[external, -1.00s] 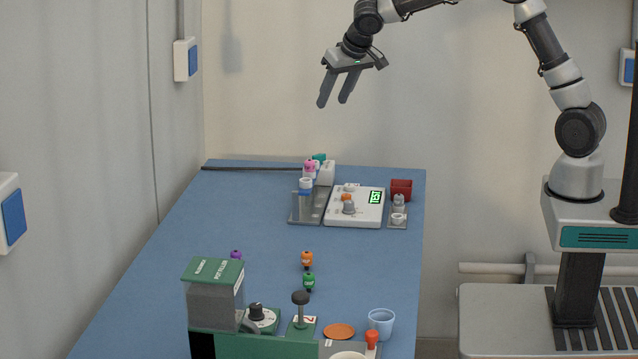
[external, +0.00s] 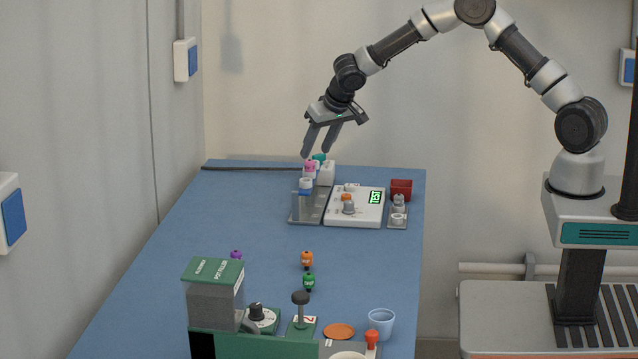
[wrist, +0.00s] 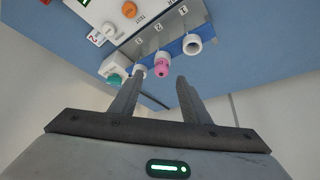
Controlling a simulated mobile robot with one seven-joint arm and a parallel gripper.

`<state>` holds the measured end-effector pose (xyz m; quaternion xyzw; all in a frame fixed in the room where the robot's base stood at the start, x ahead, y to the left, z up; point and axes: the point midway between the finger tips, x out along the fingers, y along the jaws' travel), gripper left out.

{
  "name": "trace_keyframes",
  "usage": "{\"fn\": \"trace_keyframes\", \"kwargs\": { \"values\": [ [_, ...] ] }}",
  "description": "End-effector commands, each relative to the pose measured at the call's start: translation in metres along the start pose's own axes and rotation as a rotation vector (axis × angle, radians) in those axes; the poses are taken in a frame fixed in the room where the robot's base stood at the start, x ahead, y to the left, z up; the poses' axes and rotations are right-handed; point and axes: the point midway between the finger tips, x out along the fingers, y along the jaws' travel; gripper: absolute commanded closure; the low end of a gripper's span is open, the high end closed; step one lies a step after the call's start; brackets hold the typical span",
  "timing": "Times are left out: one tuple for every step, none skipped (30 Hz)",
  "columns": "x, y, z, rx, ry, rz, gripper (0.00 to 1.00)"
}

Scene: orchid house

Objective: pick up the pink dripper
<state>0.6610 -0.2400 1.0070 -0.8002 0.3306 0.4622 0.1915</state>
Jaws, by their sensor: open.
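The pink dripper (external: 310,166) is at the back of the blue table, in a row with white cylindrical holders on a grey rack (external: 305,217). In the wrist view the pink dripper (wrist: 161,68) shows just beyond the fingertips, between a white holder and another white-and-blue one. My gripper (external: 318,154) is open and empty, a little above the pink dripper, its fingers pointing down. I see no contact.
A white test unit (external: 355,208) and a red box (external: 401,189) are to the right. Orange (external: 307,260), green (external: 309,282) and purple (external: 236,255) drippers stand nearer the front.

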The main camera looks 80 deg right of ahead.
Motion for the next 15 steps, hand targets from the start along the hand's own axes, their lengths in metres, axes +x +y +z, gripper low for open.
{"fn": "trace_keyframes", "kwargs": {
  "values": [
    [0.008, -0.001, 0.002, 0.002, -0.006, 0.001, 0.57],
    [0.013, -0.001, 0.001, 0.001, -0.005, 0.001, 0.57],
    [0.019, -0.002, 0.002, 0.001, -0.006, 0.001, 0.57],
    [0.024, -0.003, 0.002, 0.001, -0.005, 0.001, 0.57],
    [0.029, -0.003, 0.002, 0.002, -0.005, 0.0, 0.57],
    [0.033, -0.003, 0.001, 0.002, -0.004, 0.001, 0.57],
    [0.037, -0.003, 0.001, 0.001, -0.004, 0.001, 0.57],
    [0.039, -0.003, 0.001, 0.002, -0.003, 0.001, 0.57],
    [0.041, -0.003, 0.001, 0.002, -0.002, 0.001, 0.57],
    [0.043, -0.003, 0.0, 0.001, -0.001, 0.001, 0.57],
    [0.043, -0.003, 0.001, 0.001, -0.001, 0.001, 0.57],
    [0.044, -0.003, 0.001, 0.001, -0.001, 0.001, 0.57],
    [0.044, -0.003, 0.001, 0.001, -0.001, 0.001, 0.57],
    [0.044, -0.003, 0.001, 0.001, -0.001, 0.001, 0.57],
    [0.044, -0.003, 0.001, 0.001, -0.001, 0.001, 0.57]
  ]
}}
